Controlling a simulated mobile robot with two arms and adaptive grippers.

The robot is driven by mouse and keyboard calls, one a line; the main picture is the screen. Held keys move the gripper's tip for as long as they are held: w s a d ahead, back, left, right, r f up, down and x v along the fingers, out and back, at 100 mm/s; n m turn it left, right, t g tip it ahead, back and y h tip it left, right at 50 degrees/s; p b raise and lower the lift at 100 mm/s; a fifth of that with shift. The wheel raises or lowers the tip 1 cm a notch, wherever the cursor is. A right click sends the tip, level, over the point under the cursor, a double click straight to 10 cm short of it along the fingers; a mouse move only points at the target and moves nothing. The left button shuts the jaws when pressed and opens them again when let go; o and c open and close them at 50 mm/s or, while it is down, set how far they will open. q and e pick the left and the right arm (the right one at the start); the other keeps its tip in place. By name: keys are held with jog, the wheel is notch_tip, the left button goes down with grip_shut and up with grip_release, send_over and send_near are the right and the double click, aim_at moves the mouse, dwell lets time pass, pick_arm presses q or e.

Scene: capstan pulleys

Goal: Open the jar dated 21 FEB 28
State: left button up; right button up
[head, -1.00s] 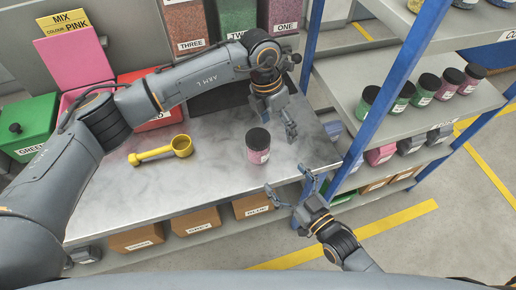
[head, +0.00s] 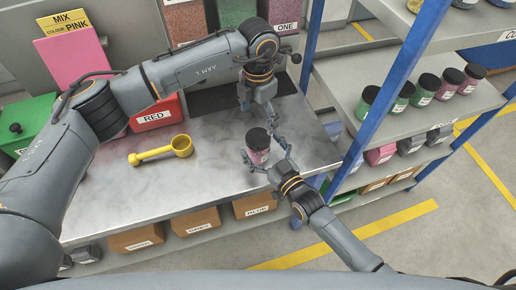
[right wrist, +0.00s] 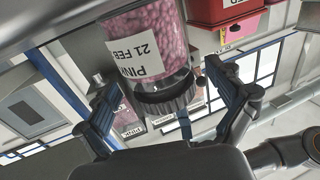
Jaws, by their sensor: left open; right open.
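A jar of pink beads with a black ridged lid (head: 258,140) stands upright on the metal bench near its front right part. In the right wrist view the jar (right wrist: 148,45) appears inverted, and its white label reads PINK, 21 FEB; the year is not visible. My right gripper (head: 265,155) is open at the front of the jar, with one finger to each side; contact cannot be told. Its spread fingers also show in the right wrist view (right wrist: 160,85). My left gripper (head: 262,115) is open, pointing down just behind and above the jar, its fingers apart.
A yellow scoop (head: 160,151) lies on the bench to the left. A red bin (head: 155,113) and a green bin (head: 30,112) stand at the back left. A shelf (head: 400,100) with several lidded jars is at the right, behind a blue post (head: 365,130). The bench's middle is clear.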

jog(key=shift+w+a, duration=0.4)
jog(key=shift+w, duration=0.2)
